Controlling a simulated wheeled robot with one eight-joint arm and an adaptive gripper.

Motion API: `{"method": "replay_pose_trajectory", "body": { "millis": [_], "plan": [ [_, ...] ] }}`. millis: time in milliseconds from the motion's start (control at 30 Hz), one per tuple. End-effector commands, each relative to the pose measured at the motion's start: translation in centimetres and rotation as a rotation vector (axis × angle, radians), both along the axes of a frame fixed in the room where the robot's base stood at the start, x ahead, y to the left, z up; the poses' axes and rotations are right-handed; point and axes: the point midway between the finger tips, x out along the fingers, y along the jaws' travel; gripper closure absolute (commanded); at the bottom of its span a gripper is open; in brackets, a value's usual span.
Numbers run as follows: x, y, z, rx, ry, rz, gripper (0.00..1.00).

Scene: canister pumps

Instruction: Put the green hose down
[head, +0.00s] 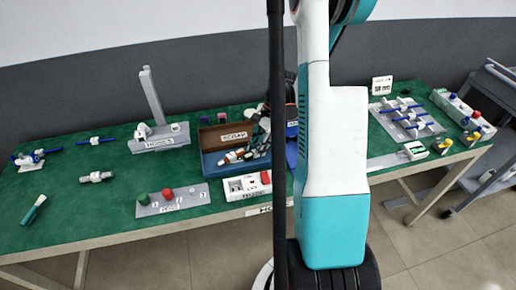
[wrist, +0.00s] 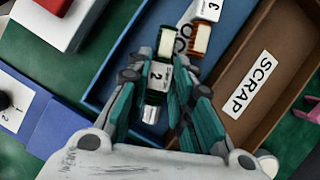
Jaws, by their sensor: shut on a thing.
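A short fitting with a dark green end, a white tag reading 2 and a silver tip lies between my fingers in the wrist view (wrist: 157,78). I take it to be the green hose. My gripper (wrist: 160,72) is shut on it, over the blue tray (wrist: 120,75). In the head view my gripper (head: 263,130) is at the blue tray (head: 207,164), partly behind my arm. I cannot tell whether the green hose touches the tray floor.
An orange-and-white piece (wrist: 200,40) tagged 3 lies close to the held piece. The brown SCRAP tray (wrist: 229,79) adjoins the blue tray. A white-and-red block (head: 247,186) stands in front, and a grey plate with green and red knobs (head: 180,207) is left of it.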

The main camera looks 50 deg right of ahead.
Motion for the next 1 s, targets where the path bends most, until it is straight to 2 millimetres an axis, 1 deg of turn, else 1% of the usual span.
{"method": "replay_pose_trajectory", "body": {
  "millis": [133,267,300,367,400,767,867,1000],
  "plan": [
    [0.0,0.0,0.1,0.0,0.0,0.0,1.0],
    [0.0,0.0,-0.2,0.0,0.0,0.0,1.0],
    [0.0,0.0,-0.2,0.0,0.0,0.0,0.74],
    [0.0,0.0,-0.2,0.0,0.0,0.0,0.61],
    [0.0,0.0,-0.1,0.0,0.0,0.0,0.59],
    [0.0,0.0,0.1,0.0,0.0,0.0,0.59],
    [0.0,-0.3,1.0,0.0,0.0,-0.001,0.59],
    [-0.2,-1.2,3.5,0.0,0.0,-0.001,0.59]
  ]
}}
